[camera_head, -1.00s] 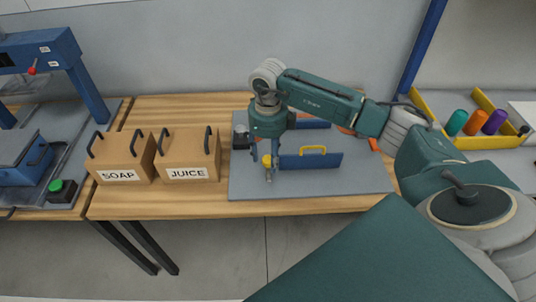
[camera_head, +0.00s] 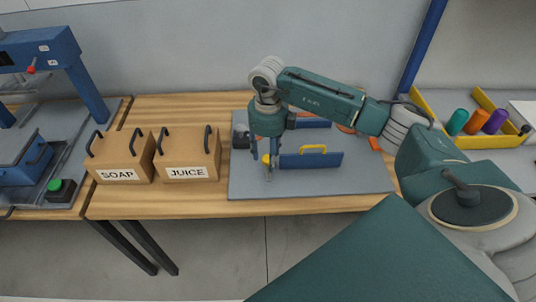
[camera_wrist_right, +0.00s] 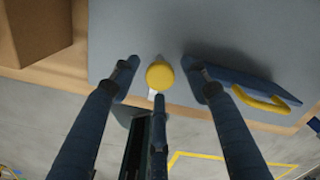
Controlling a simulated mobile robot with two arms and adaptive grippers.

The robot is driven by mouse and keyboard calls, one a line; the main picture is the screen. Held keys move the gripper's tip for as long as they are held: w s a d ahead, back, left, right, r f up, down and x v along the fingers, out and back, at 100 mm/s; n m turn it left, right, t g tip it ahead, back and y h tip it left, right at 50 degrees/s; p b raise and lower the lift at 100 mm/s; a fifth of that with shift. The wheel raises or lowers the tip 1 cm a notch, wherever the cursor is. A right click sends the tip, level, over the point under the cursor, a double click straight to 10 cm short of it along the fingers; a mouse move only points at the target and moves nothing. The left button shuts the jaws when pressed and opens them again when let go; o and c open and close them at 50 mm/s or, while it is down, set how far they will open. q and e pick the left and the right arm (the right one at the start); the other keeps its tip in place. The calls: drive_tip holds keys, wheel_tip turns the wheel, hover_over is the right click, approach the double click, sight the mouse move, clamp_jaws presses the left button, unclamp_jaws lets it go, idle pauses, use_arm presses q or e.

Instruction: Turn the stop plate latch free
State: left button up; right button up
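The stop plate (camera_head: 312,160) is a blue upright plate with a yellow handle (camera_head: 313,149) on the grey board (camera_head: 350,182). Beside its left end is a round yellow knob (camera_head: 266,158), which looks like the latch; it also shows in the right wrist view (camera_wrist_right: 160,76). My right gripper (camera_head: 268,172) points down over the knob. In the wrist view its fingers (camera_wrist_right: 159,80) are spread around the knob, with gaps at the two side fingers; whether the lower finger touches it I cannot tell. My left gripper is not in view.
Two cardboard boxes with black handles, SOAP (camera_head: 122,158) and JUICE (camera_head: 189,155), stand left of the board on the wooden table (camera_head: 220,207). A blue press frame (camera_head: 90,90) is at the far left. A yellow-edged tray (camera_head: 470,142) with coloured cylinders is at the right.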

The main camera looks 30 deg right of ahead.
sight(268, 158)
wheel_tip(268, 158, up, 12)
idle(0.7)
idle(0.4)
